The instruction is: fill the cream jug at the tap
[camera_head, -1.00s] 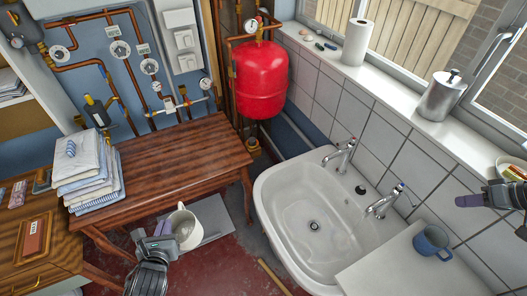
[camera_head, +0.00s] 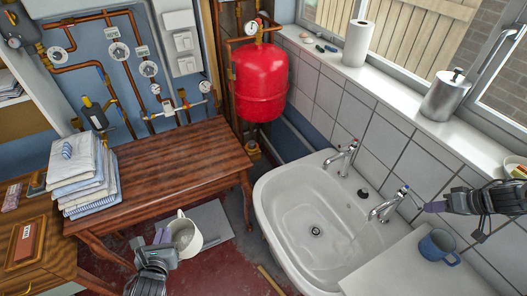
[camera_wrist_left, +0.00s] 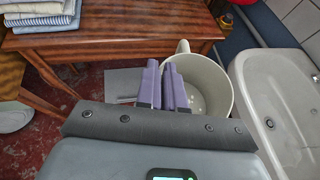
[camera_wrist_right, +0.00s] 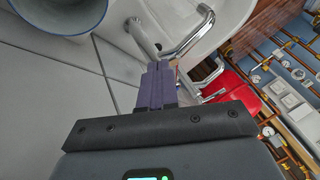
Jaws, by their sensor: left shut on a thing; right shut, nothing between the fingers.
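The cream jug (camera_head: 187,238) hangs low between the wooden table and the sink, its mouth facing up. It shows in the left wrist view (camera_wrist_left: 215,85) with no clear liquid in it. My left gripper (camera_head: 162,237) is shut on the jug's near left side. The right-hand tap (camera_head: 384,209) and the left-hand tap (camera_head: 344,155) stand on the back rim of the white sink (camera_head: 290,215). My right gripper (camera_head: 424,207) is shut and empty, its fingertips close to the right-hand tap's lever. I cannot tell whether they touch it or whether water runs.
A blue mug (camera_head: 438,245) stands on the white counter (camera_head: 400,270) right of the sink, below my right gripper. The wooden table (camera_head: 170,165) carries folded cloths (camera_head: 85,180). A red tank (camera_head: 260,85) hangs behind. The sink bowl is empty.

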